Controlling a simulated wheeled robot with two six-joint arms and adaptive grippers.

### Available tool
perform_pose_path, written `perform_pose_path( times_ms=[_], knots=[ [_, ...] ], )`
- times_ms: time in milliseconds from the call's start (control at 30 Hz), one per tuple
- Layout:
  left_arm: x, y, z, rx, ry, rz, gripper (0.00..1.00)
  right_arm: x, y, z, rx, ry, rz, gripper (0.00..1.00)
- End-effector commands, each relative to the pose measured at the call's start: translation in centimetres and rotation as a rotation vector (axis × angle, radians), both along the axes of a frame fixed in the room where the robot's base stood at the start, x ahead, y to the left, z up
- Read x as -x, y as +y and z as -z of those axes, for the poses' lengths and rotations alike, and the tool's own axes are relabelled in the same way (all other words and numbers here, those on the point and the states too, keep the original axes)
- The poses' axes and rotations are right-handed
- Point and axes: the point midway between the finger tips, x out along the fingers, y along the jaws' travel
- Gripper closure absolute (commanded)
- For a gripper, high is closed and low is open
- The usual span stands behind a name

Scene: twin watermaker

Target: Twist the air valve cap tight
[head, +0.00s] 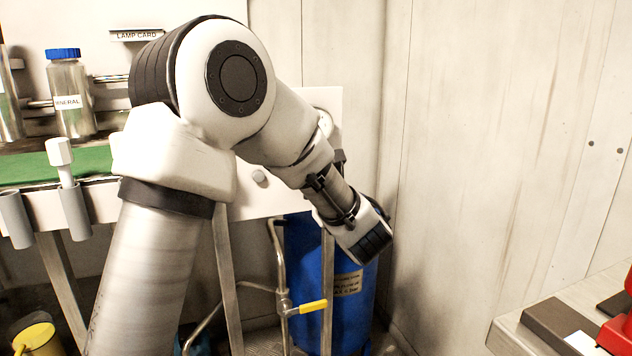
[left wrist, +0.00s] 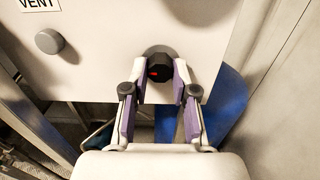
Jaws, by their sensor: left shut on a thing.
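The air valve cap (left wrist: 162,66) is a dark faceted knob with a small red mark, on a round grey base low on the white panel (left wrist: 100,72) in the left wrist view. My left gripper (left wrist: 161,76) has its two purple-padded fingers on either side of the cap and is shut on it. In the head view my left arm reaches across from the lower left to the panel. There the wrist hides the cap and the fingertips. My right gripper is in neither view.
A wall (head: 480,150) closes the right side.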

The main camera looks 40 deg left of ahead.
Motion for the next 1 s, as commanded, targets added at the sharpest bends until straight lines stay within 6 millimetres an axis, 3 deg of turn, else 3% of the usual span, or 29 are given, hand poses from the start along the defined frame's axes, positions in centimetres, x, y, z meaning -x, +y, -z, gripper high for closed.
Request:
perform_pose_path(
  times_ms=[400,433,500,833,1000],
  knots=[
    [0.0,0.0,0.1,-0.004,0.012,0.000,1.00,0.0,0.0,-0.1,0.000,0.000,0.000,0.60],
    [0.0,0.0,0.1,-0.004,0.012,0.000,0.70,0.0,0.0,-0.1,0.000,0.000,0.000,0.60],
    [0.0,0.0,0.1,-0.003,0.011,0.000,0.48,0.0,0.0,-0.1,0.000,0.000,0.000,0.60],
    [0.1,-0.2,0.0,-0.005,0.009,0.001,0.48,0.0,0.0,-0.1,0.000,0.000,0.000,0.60],
    [1.2,-2.4,0.0,-0.009,0.010,0.003,0.48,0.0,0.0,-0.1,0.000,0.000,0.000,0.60]
  ],
)
